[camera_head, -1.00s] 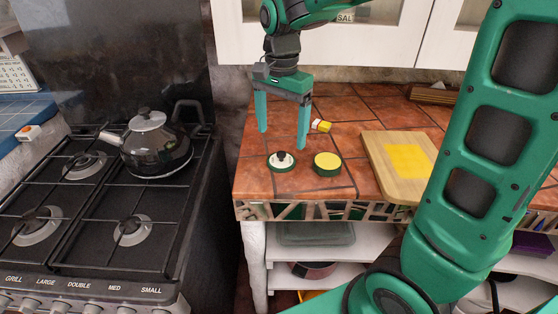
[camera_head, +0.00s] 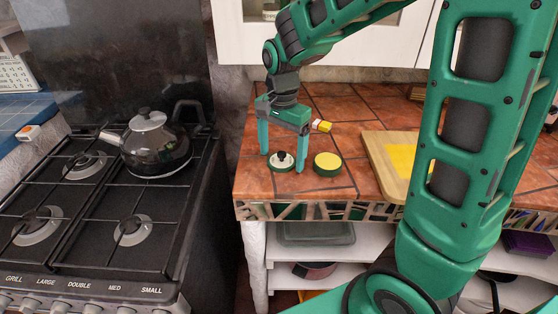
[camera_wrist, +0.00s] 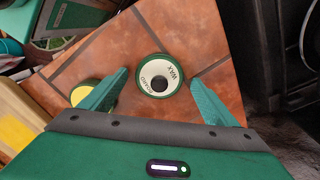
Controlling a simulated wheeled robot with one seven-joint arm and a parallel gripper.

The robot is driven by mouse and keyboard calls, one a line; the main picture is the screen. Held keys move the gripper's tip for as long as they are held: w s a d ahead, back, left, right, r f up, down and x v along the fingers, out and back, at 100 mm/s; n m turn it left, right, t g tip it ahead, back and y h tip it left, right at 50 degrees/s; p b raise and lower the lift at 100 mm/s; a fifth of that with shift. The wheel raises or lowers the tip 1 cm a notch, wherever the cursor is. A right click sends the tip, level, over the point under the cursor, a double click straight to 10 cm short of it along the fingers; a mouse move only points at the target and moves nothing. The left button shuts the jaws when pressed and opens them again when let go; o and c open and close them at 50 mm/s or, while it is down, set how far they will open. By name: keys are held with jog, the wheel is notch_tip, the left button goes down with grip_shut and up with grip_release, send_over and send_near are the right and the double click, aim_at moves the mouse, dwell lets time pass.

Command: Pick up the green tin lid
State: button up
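The green tin lid (camera_head: 281,165) lies on the tiled counter near its front left corner. It has a green rim, a pale lettered top and a black knob, as the wrist view also shows (camera_wrist: 161,76). My gripper (camera_head: 283,160) points down over the lid, open and empty, with one finger on each side of it in the head view. In the wrist view the fingertips (camera_wrist: 158,82) flank the lid with a gap on both sides. I cannot tell the exact fingertip height. The open tin with yellow contents (camera_head: 327,164) stands just right of the lid.
A small yellow and white item (camera_head: 321,126) lies behind the gripper. A wooden board (camera_head: 375,160) with a yellow cloth-like square (camera_head: 401,158) is to the right. The counter's front edge (camera_head: 300,210) is close. A stove with a black kettle (camera_head: 157,148) stands left.

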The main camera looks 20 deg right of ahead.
jog(key=c, duration=1)
jog(key=shift+r, duration=0.15)
